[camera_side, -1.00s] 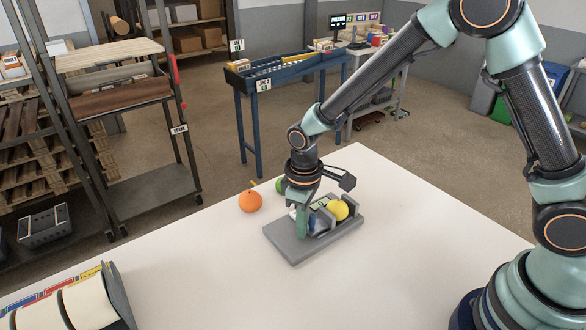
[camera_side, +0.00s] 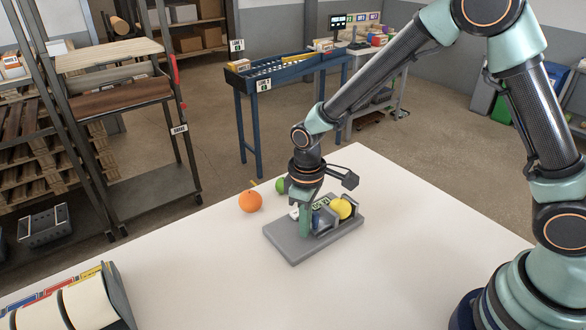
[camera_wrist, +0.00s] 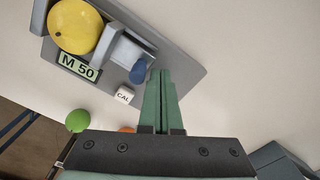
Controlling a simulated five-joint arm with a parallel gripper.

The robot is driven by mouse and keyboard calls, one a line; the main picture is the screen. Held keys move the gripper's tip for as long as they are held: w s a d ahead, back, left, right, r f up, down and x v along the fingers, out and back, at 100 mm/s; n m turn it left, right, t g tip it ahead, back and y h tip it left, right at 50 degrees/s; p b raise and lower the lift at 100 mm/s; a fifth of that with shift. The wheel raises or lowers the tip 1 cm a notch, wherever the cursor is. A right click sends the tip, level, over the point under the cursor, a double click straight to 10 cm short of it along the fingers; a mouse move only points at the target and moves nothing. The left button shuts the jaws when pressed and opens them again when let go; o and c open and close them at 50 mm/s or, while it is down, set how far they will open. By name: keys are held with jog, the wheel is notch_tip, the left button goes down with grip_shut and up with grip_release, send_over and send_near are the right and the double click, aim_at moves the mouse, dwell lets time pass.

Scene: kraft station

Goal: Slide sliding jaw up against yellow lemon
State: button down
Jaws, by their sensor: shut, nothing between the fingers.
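The yellow lemon (camera_wrist: 75,27) lies on the grey gauge between its upright end jaw (camera_wrist: 39,16) and the sliding jaw (camera_wrist: 106,44). It also shows in the side view (camera_side: 342,207). In the wrist view the sliding jaw's plate is at the lemon's edge; I cannot tell whether they touch. A blue knob (camera_wrist: 139,72) sticks out from the sliding jaw's near side. My gripper (camera_wrist: 158,73) is shut and empty, its green fingertips pointing down right beside the knob, on the side away from the lemon. Contact with the knob is unclear.
A display reading "M 50" (camera_wrist: 78,67) and a white CAL button (camera_wrist: 124,95) sit along the grey base (camera_side: 290,252). A green lime (camera_side: 280,186) and an orange (camera_side: 250,201) lie behind-left on the white table.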

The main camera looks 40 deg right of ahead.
jog(key=shift+a+r, duration=0.1)
jog(key=shift+a, duration=0.15)
notch_tip(320, 180, up, 7)
dwell(0.8)
jog(key=s+d+r+m+t, duration=0.5)
jog(key=s+d+r, duration=0.5)
jog(key=d+r, duration=0.3)
jog(key=shift+r+m+t, duration=0.3)
jog(key=shift+r+m, duration=0.2)
jog(key=shift+r, duration=0.1)
dwell(0.9)
